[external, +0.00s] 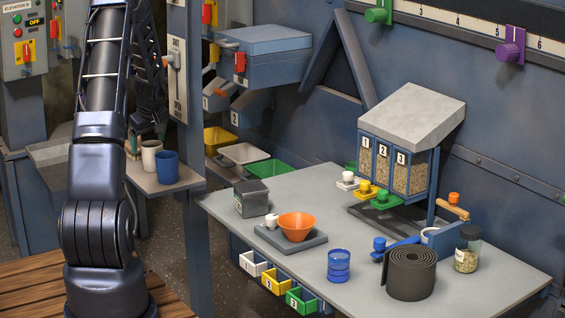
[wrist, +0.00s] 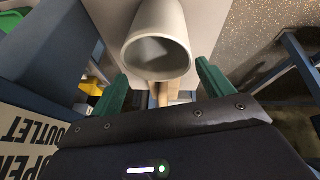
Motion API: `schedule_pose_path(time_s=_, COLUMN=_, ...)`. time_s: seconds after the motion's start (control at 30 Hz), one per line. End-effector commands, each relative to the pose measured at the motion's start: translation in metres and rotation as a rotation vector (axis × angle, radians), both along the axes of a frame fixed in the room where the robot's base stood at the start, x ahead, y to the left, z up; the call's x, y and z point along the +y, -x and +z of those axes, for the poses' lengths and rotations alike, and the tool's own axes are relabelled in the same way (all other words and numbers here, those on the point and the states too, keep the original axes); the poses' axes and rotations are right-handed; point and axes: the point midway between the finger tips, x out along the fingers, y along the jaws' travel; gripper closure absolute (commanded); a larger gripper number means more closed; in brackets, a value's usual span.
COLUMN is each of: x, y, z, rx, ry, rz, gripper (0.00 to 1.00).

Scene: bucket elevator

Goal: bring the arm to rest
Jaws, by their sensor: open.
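My gripper (wrist: 162,82) is open, its two green fingers spread apart in the wrist view. It also shows in the external view (external: 147,134), partly hidden, beside the cups on the small shelf. A whitish cup (wrist: 161,27) is just ahead of the fingers in the wrist view, its open mouth towards the camera. No finger visibly grips it. The white cup (external: 151,158) stands upright on the shelf next to a blue cup (external: 168,168) in the external view. My arm stands at the left, reaching up and over to the shelf.
The small shelf (external: 150,184) adjoins a blue post with a lever panel (external: 176,75). A grey worktable (external: 240,215) at right carries an orange bowl (external: 297,226), a rolled mat (external: 410,273), a jar (external: 467,249) and a hopper (external: 412,115). Yellow, white and green trays are behind the post.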

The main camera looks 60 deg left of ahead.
Motion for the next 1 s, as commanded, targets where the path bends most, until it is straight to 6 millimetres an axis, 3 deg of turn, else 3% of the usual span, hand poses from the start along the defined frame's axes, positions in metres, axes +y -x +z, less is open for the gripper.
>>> schedule_pose_path(time_s=0.2, x=0.015, y=0.004, z=0.038, rx=-0.188, ry=-0.034, rz=0.177, gripper=0.20)
schedule_pose_path(time_s=0.37, x=-0.018, y=-0.004, z=0.060, rx=-0.230, ry=-0.018, rz=0.211, gripper=0.20)
schedule_pose_path(time_s=0.57, x=-0.096, y=-0.020, z=0.083, rx=-0.188, ry=0.036, rz=0.129, gripper=0.20)
schedule_pose_path(time_s=0.83, x=-0.205, y=-0.048, z=0.143, rx=-0.136, ry=0.055, rz=-0.116, gripper=0.20)
schedule_pose_path(time_s=1.0, x=-0.274, y=-0.055, z=0.180, rx=-0.103, ry=0.054, rz=-0.294, gripper=0.20)
